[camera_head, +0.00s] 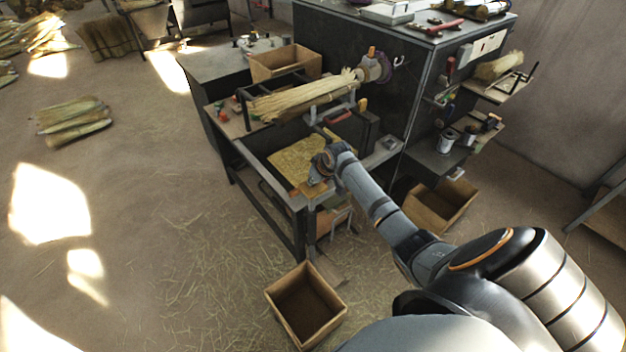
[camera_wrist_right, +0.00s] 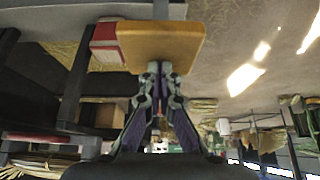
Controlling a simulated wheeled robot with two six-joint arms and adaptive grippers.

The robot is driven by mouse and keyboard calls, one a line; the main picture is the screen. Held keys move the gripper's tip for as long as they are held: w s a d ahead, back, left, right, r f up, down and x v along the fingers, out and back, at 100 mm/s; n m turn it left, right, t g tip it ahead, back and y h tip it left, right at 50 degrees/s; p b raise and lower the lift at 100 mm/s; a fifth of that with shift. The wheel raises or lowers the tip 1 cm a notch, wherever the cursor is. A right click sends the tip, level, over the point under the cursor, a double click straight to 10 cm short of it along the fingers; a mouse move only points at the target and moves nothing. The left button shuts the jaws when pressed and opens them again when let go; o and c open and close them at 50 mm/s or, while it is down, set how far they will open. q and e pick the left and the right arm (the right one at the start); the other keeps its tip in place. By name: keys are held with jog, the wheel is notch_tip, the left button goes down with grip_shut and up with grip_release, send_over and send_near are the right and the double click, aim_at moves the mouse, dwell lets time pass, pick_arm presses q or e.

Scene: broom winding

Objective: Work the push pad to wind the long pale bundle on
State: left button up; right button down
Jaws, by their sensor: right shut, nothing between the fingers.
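The long pale bundle (camera_head: 305,98) lies across the winding bench, its right end at the round winding head (camera_head: 376,68). My right gripper (camera_head: 316,180) is low at the bench's near right corner, below the bundle. In the right wrist view, its fingers (camera_wrist_right: 160,70) are shut and empty, with their tips at the edge of a tan-orange block that looks like the push pad (camera_wrist_right: 160,42). I cannot tell whether the tips touch it. In the head view, my gripper and arm largely hide the pad. My left gripper is out of view.
A red and white block (camera_wrist_right: 106,42) is beside the pad. A straw-coloured mat (camera_head: 296,158) lies on the lower bench shelf. Open boxes stand on the floor in front (camera_head: 306,305) and at the right (camera_head: 440,205). The dark cabinet (camera_head: 350,45) stands behind.

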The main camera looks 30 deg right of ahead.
jog(key=shift+s+f+b, duration=0.2)
jog(key=shift+f+b, duration=1.75)
jog(key=shift+f, duration=1.85)
notch_tip(320, 180, up, 10)
jog(key=p, duration=1)
jog(key=shift+w, duration=0.2)
jog(key=shift+f, duration=0.1)
